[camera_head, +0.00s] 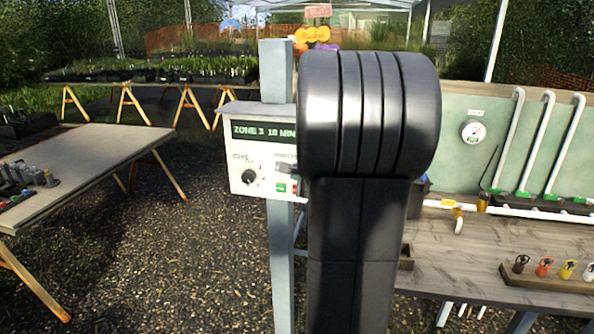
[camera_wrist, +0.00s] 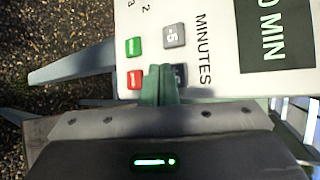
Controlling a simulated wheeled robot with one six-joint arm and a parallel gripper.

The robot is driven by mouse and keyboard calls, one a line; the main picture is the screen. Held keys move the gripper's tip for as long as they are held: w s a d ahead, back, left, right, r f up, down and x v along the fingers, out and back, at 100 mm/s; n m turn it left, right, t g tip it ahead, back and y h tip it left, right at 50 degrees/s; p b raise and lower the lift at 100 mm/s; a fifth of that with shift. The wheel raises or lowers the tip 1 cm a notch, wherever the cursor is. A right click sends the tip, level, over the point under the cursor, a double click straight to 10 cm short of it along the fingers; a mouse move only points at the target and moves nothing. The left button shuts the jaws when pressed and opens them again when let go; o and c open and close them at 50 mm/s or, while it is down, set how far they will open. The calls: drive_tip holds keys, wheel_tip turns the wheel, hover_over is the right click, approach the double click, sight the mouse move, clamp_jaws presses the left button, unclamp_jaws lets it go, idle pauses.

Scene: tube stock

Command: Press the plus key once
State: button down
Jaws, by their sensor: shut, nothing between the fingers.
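The white control box (camera_head: 240,183) is mounted on a grey-blue post, with a display reading "ZONE 3 10 MIN". My arm hides its right part. In the wrist view the panel (camera_wrist: 215,75) appears turned sideways. A grey minus 5 key (camera_wrist: 174,35) sits under the word MINUTES. Beside it is a dark key (camera_wrist: 181,75), partly hidden by my fingers; its label is not clearly readable, but its place fits the plus key. My gripper (camera_wrist: 161,70) is shut and empty, its tips overlapping the dark key's edge. I cannot tell whether they touch it.
A green key (camera_wrist: 134,46) and a red key (camera_wrist: 135,80) lie close beside my fingers. A zone dial (camera_head: 249,177) is on the box's left. A wooden table (camera_head: 100,155) stands left and a workbench (camera_head: 450,262) with pipes right. Gravel ground between is open.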

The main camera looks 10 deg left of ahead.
drive_tip(key=shift+w, duration=0.1)
drive_tip(key=shift+w, duration=0.35)
drive_tip(key=shift+w, duration=0.35)
idle(0.5)
drive_tip(key=shift+s, duration=0.1)
drive_tip(key=shift+s+b, duration=0.3)
drive_tip(key=shift+s, duration=0.4)
drive_tip(key=s, duration=0.5)
drive_tip(key=shift+a+b, duration=0.1)
drive_tip(key=shift+b, duration=0.25)
idle(0.6)
